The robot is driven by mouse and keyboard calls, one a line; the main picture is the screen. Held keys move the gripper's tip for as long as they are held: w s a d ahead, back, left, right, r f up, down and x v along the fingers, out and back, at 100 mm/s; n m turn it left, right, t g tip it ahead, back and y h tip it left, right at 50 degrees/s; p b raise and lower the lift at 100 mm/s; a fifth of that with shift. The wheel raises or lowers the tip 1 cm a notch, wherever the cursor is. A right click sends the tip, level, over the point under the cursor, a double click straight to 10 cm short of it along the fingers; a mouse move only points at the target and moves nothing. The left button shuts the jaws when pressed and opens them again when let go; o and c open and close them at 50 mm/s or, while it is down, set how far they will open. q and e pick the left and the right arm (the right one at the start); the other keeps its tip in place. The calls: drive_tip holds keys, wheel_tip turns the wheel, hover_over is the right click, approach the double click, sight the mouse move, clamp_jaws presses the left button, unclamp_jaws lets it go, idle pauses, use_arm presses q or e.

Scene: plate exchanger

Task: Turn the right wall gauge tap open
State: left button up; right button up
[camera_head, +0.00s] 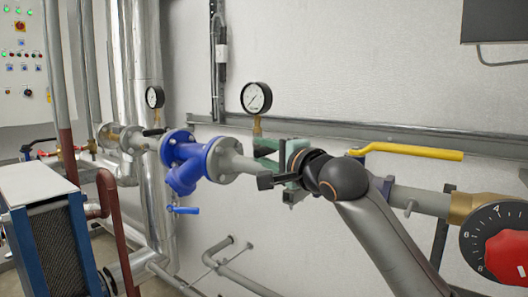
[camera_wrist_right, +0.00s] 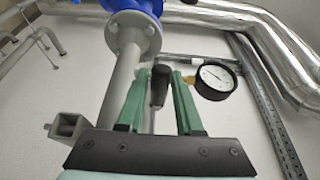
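The right wall gauge (camera_head: 256,97) is a round white dial with a black rim on a brass stem (camera_head: 257,126), above the grey pipe. It also shows right of the fingers in the right wrist view (camera_wrist_right: 215,80). A black tap handle (camera_wrist_right: 160,86) stands between the two green fingers of my right gripper (camera_wrist_right: 160,76), with a gap on each side. In the head view my right gripper (camera_head: 262,156) is just below the gauge stem, and its fingers hide the tap handle. My right gripper is open. My left gripper is not in view.
A blue flanged strainer (camera_head: 187,158) sits left of my gripper. A yellow lever (camera_head: 415,151) is to the right, with a red dial knob (camera_head: 508,254) beyond. A left gauge (camera_head: 155,96) and large silver pipes (camera_head: 137,70) stand further left. A metal rail runs along the wall behind.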

clamp_jaws()
idle(1.0)
